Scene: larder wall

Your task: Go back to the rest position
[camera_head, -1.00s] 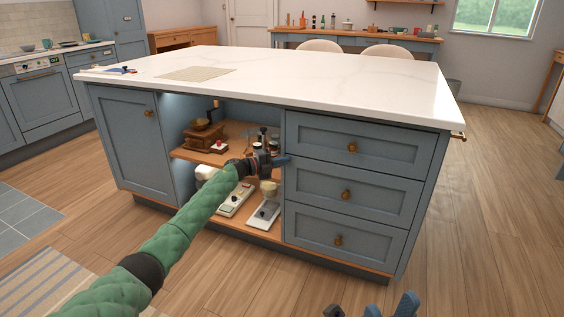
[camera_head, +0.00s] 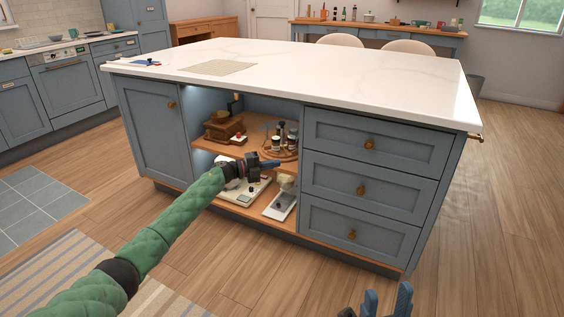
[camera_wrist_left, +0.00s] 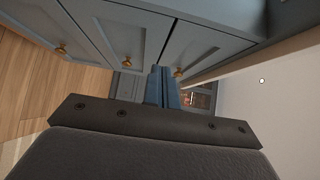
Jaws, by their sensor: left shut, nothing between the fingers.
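My left gripper (camera_head: 272,163) is at the end of the green-sleeved arm, in front of the island's open shelves. Its blue fingers are shut together with nothing between them; they also show in the left wrist view (camera_wrist_left: 163,88), with drawer fronts beyond. My right gripper (camera_head: 387,302) is at the bottom edge of the head view, partly cut off. Its two blue fingers stand apart with nothing seen between them.
The kitchen island (camera_head: 330,72) has drawers (camera_head: 375,140) right of the open bay. The bay holds a wooden grinder (camera_head: 223,127), jars on a round stand (camera_head: 290,150) and a white scale (camera_head: 281,204). Floor (camera_head: 490,200) is clear on the right.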

